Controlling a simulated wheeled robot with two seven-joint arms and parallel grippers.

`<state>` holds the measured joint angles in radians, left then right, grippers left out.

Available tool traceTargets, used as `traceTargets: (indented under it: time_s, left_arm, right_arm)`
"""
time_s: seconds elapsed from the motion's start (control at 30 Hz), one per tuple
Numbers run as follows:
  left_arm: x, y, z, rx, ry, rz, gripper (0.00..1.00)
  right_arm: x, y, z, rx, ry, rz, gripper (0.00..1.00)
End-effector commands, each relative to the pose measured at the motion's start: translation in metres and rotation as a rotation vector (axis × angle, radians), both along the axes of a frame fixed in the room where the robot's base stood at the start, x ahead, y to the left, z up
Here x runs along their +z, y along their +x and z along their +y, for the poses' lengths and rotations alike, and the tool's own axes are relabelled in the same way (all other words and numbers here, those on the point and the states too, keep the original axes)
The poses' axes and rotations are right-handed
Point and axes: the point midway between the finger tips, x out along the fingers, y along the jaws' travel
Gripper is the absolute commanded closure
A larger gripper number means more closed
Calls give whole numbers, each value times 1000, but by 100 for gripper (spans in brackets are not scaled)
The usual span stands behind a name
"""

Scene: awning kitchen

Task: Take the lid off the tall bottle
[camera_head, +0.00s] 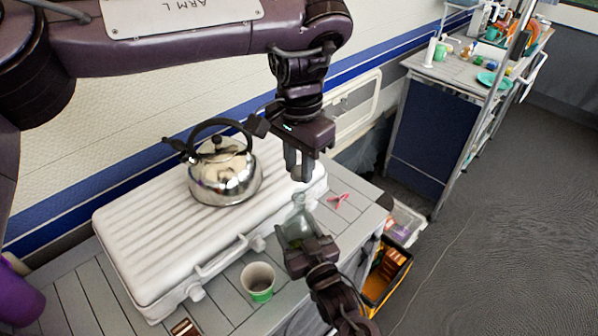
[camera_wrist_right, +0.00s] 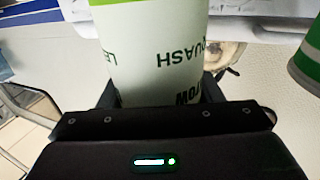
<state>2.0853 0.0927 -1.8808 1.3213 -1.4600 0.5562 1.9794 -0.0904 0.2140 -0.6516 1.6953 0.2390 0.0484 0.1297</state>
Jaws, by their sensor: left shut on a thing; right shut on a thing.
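The tall bottle (camera_head: 298,220) stands at the right end of the counter, with a clear greyish upper part and a narrow neck. My right gripper (camera_head: 305,248) is shut around its body from the near side. In the right wrist view the bottle's pale label with upside-down "SQUASH" lettering (camera_wrist_right: 150,55) fills the space between the fingers. My left gripper (camera_head: 299,170) points down just above the bottle's neck, with a small gap between. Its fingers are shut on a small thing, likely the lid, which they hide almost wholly.
A steel kettle (camera_head: 222,172) stands on a white ridged case (camera_head: 140,232) left of the bottle. A green and white cup (camera_head: 258,284) stands near the front. A pink item (camera_head: 338,201) lies right of the bottle. A yellow crate (camera_head: 388,278) is below the counter's right edge.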

Motion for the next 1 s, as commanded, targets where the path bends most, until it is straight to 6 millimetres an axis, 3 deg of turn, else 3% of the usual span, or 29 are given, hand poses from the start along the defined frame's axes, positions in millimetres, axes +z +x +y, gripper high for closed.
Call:
traceTargets:
  time_s: [0.1,0.33,0.37,0.53,0.83,1.0]
  left_arm:
    - [11,0,0,-2,1,-1,100]
    - [12,0,0,-1,1,1,100]
    - [12,0,0,-1,1,1,100]
    - [12,0,0,-1,1,1,100]
    - [12,0,0,-1,1,1,100]
    - [8,0,0,-1,1,1,100]
  right_arm:
    - [0,0,0,0,0,-1,100]
    - [0,0,0,0,0,-1,100]
    - [0,0,0,0,0,-1,40]
    - [0,0,0,0,0,-1,17]
    - [0,-1,0,0,0,0,16]
    - [-3,-17,-8,0,-1,2,16]
